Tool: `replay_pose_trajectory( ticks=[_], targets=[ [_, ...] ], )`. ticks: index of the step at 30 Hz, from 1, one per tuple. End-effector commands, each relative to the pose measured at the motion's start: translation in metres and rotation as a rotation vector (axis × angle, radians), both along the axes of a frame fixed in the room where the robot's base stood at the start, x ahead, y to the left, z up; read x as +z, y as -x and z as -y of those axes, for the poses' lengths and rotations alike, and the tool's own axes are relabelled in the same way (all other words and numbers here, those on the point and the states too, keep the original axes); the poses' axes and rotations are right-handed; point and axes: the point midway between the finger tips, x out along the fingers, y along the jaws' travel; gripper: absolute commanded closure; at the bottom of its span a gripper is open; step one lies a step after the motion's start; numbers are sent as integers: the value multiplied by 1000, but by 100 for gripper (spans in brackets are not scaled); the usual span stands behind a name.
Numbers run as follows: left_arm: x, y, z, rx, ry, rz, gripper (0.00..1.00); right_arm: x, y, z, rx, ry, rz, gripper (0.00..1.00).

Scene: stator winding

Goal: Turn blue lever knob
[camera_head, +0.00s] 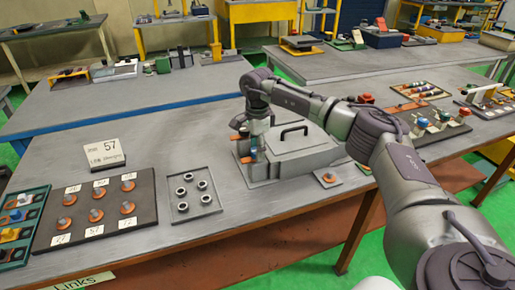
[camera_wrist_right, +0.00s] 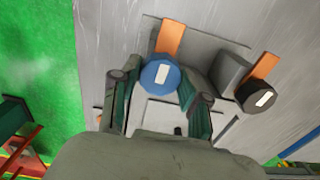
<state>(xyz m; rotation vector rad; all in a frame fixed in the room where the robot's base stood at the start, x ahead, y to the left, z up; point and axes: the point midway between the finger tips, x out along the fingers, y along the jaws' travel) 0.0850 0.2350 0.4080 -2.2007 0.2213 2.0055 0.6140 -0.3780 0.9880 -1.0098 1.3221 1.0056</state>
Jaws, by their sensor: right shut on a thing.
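The blue lever knob (camera_wrist_right: 160,77) shows in the right wrist view as a blue faceted disc with a white mark, on an orange lever (camera_wrist_right: 172,38). My right gripper (camera_wrist_right: 160,95) has one finger on each side of the knob and is shut on it. In the head view my right gripper (camera_head: 258,147) reaches down at the left side of the grey box-shaped unit (camera_head: 303,155), and the arm and gripper hide most of the knob. My left gripper is not in view.
A black knob (camera_wrist_right: 257,96) with its own orange lever (camera_wrist_right: 265,65) sits to the right of the blue one. A tray with several rings (camera_head: 208,197) and a dark board with labelled pegs (camera_head: 142,210) lie left of the unit.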

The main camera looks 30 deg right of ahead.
Motion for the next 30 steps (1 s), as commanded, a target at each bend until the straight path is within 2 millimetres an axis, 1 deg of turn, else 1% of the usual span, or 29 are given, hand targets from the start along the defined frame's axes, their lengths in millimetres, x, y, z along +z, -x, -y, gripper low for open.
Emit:
replay_pose_trajectory(
  ticks=[1,4,5,14,17,20,27,30],
  targets=[
    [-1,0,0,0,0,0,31,-7,4,-2,4,1,-17,50],
    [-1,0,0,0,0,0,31,-6,3,-1,3,-1,-13,33],
    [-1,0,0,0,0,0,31,-5,3,-1,2,0,-12,31],
    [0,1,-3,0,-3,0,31,-2,1,0,0,0,-5,31],
    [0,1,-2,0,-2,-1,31,5,1,0,0,-1,-3,31],
    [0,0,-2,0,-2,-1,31,21,0,-1,0,0,-1,31],
    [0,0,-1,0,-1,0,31,73,0,-1,0,0,-1,31],
    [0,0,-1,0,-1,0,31,91,0,-1,1,-1,-3,31]
  ],
)
